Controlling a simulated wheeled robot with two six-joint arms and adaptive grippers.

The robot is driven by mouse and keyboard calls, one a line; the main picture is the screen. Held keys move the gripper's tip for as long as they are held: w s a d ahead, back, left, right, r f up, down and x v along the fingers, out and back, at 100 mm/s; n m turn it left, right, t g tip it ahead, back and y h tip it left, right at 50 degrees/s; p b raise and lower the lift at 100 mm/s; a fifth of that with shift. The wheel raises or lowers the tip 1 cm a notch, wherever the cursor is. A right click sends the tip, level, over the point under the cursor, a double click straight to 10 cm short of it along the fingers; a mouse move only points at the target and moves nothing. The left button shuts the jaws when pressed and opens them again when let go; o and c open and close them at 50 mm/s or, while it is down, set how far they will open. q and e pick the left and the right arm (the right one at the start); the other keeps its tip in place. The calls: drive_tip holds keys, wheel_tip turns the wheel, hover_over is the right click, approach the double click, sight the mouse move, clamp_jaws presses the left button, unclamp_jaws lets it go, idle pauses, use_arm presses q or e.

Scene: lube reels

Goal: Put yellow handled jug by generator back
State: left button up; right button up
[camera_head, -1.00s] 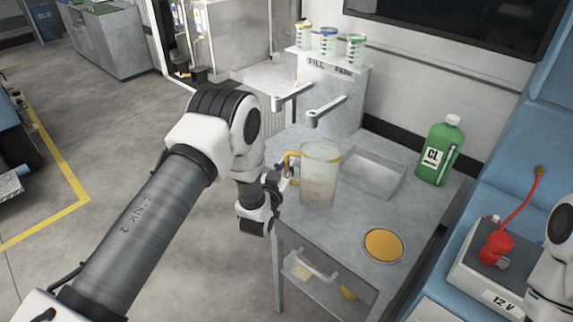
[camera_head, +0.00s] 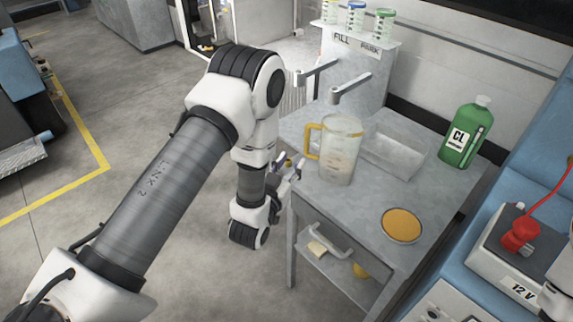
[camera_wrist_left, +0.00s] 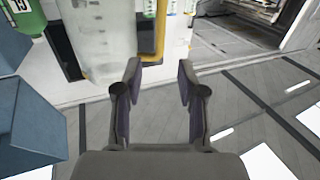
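The yellow-handled jug (camera_head: 341,150) is clear with a yellow rim and stands upright on the grey cart, its yellow handle toward the left. My left gripper (camera_head: 292,172) is beside the cart's left edge, left of and a little below the handle. In the left wrist view the left gripper (camera_wrist_left: 158,85) is open with nothing between its fingers. The jug (camera_wrist_left: 102,40) fills the upper left there, its handle just beyond the left fingertip. No generator can be made out for sure. My right gripper is out of view.
The grey cart (camera_head: 345,202) also holds a round yellow disc (camera_head: 402,224), a shallow tray (camera_head: 393,158) and a green CL bottle (camera_head: 466,133). A stand with two spout arms (camera_head: 350,90) and small coloured-lid jars is behind. A 12 V box (camera_head: 500,262) is at right.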

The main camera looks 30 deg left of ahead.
use_arm(q)
drive_tip(key=s+f+g, duration=1.1)
drive_tip(key=s+f, duration=0.5)
drive_tip(key=f, duration=0.2)
drive_tip(key=s+f+g, duration=0.4)
drive_tip(key=s+g, duration=0.3)
drive_tip(key=s, duration=0.9)
drive_tip(key=shift+d+h, duration=0.4)
drive_tip(key=shift+d, duration=0.05)
